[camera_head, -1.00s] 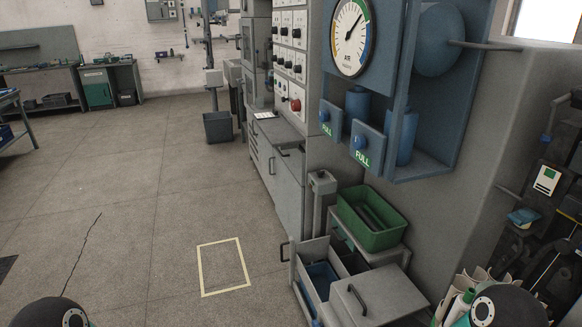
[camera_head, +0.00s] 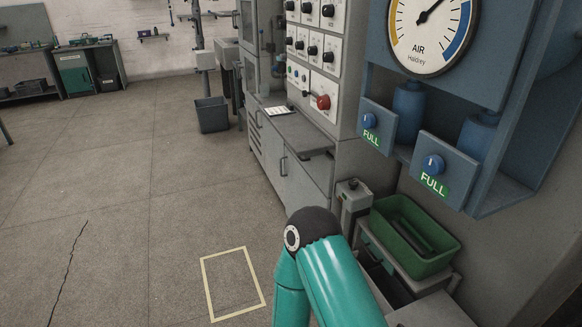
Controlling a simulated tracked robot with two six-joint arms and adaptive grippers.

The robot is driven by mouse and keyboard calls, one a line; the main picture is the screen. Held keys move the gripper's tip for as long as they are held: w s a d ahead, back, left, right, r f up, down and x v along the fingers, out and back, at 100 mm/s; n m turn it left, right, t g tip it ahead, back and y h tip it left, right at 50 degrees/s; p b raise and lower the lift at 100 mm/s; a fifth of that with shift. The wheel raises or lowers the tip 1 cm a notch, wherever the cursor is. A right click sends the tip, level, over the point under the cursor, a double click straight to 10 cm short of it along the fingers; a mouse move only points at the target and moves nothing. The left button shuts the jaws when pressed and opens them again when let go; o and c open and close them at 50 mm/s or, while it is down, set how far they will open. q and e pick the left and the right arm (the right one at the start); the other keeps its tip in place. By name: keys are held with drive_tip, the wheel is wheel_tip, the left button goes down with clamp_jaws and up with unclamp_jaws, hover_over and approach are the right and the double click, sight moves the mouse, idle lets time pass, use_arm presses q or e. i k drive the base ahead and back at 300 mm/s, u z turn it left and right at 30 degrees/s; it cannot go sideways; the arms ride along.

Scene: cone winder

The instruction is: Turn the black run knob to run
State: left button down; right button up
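The control panel (camera_head: 337,78) is on the tall grey cabinet at the upper middle. It carries several black knobs on pale plates, such as one black knob (camera_head: 312,50) in the middle row. A large red button (camera_head: 323,102) is at the panel's lower part. The labels are too small to read, so I cannot tell which knob is the run knob or where it points. One of my teal arms rises at the bottom middle, with its dark joint in front of the cabinet's lower part. Neither gripper is in view.
A blue air unit with a dial gauge (camera_head: 432,35) and two boxes marked FULL juts out at the right. A green bin (camera_head: 412,236) stands below it. A grey waste bin (camera_head: 211,115) is farther back. The floor at left is clear, with a yellow taped rectangle (camera_head: 234,284).

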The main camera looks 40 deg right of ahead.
sight(354, 184)
drive_tip(key=z, duration=0.15)
drive_tip(key=i, duration=1.25)
drive_tip(key=z, duration=0.9)
drive_tip(key=i, duration=0.35)
drive_tip(key=z, duration=0.3)
drive_tip(key=k, duration=0.95)
drive_tip(key=z, duration=0.2)
drive_tip(key=i, duration=0.95)
drive_tip(key=u, duration=0.1)
